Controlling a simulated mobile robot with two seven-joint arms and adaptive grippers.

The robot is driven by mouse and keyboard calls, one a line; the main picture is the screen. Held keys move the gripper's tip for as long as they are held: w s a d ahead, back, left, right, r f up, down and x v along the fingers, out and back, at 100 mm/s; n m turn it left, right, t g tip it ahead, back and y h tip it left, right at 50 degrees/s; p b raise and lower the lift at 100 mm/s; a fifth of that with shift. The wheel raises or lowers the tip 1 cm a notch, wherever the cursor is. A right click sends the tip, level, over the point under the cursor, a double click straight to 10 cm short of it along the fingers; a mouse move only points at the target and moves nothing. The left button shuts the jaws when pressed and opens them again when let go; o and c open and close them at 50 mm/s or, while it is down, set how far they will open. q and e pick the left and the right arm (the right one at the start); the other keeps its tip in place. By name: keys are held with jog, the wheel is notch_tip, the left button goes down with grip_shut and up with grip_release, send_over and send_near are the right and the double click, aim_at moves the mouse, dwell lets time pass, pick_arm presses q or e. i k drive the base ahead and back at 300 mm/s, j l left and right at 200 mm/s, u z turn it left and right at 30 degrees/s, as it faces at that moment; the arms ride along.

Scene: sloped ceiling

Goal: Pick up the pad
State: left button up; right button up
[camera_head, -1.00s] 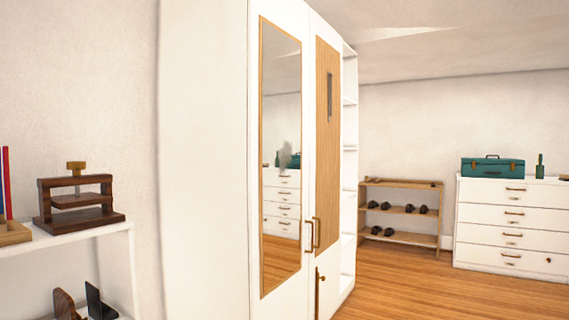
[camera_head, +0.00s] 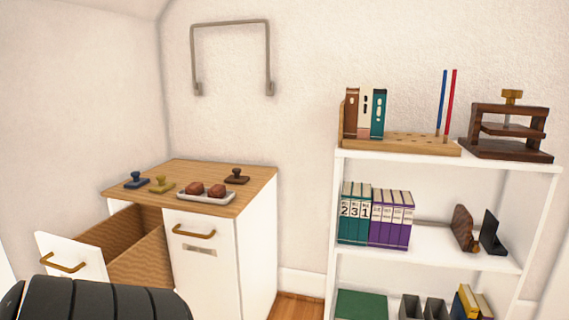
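I cannot make out a clear pad. A small cabinet (camera_head: 258,235) with a wooden top stands at left. On its top are a blue stamp (camera_head: 137,181), a yellow stamp (camera_head: 162,185), a brown stamp (camera_head: 237,176) and a pale tray (camera_head: 217,198) with two reddish-brown lumps. Its left drawer (camera_head: 70,262) is pulled open, and the visible wooden inside looks bare; part is hidden by a black ribbed shape at the bottom edge. A flat green item (camera_head: 361,305) lies on the lowest visible level of a white shelf, cut by the frame. Neither gripper is in view.
The white shelf unit (camera_head: 425,157) at right holds upright books in a wooden rack, a dark wooden press (camera_head: 507,130), numbered binders (camera_head: 376,215) and bookends. A metal bar (camera_head: 230,23) is on the wall. A narrow floor strip (camera_head: 298,307) shows between cabinet and shelf.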

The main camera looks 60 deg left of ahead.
aim_at(137, 183)
jog(key=u, duration=2.75)
jog(key=i+l+u, duration=0.25)
jog(key=k+j, duration=0.05)
